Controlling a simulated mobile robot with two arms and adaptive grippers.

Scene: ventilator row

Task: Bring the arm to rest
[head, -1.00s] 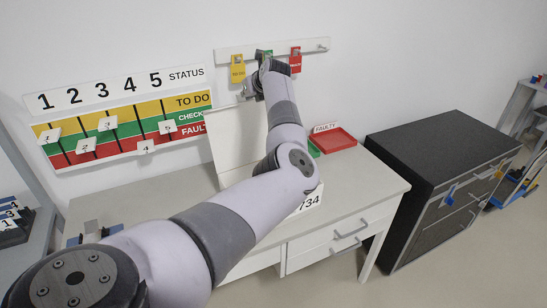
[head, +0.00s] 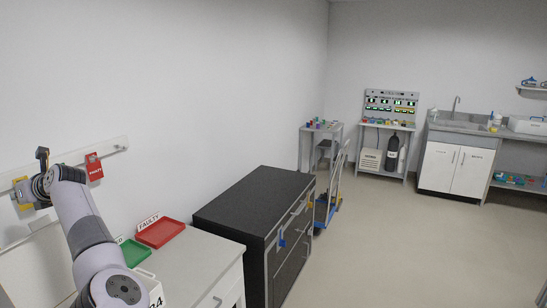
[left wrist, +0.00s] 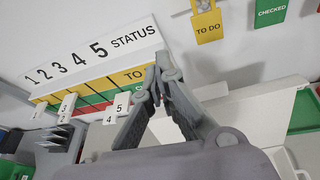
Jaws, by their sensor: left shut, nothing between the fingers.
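My left arm comes in from the lower left of the head view. My left gripper (head: 38,180) is near the wall rail with the hanging tags. In the left wrist view the fingers (left wrist: 162,62) meet at their tips with nothing between them. Behind them is the status board (left wrist: 110,85), with its numbers 1 to 5 and coloured rows. The yellow TO DO tag (left wrist: 207,22) and the green CHECKED tag (left wrist: 271,13) hang to the right of the fingers, apart from them. My right gripper is in neither view.
A red FAULTY tray (head: 160,233) and a green tray (head: 133,252) lie on the white desk (head: 205,262). A red tag (head: 94,168) hangs on the rail. A black cabinet (head: 250,205) stands right of the desk. Open floor (head: 400,250) spreads to the right, before a sink unit (head: 455,165).

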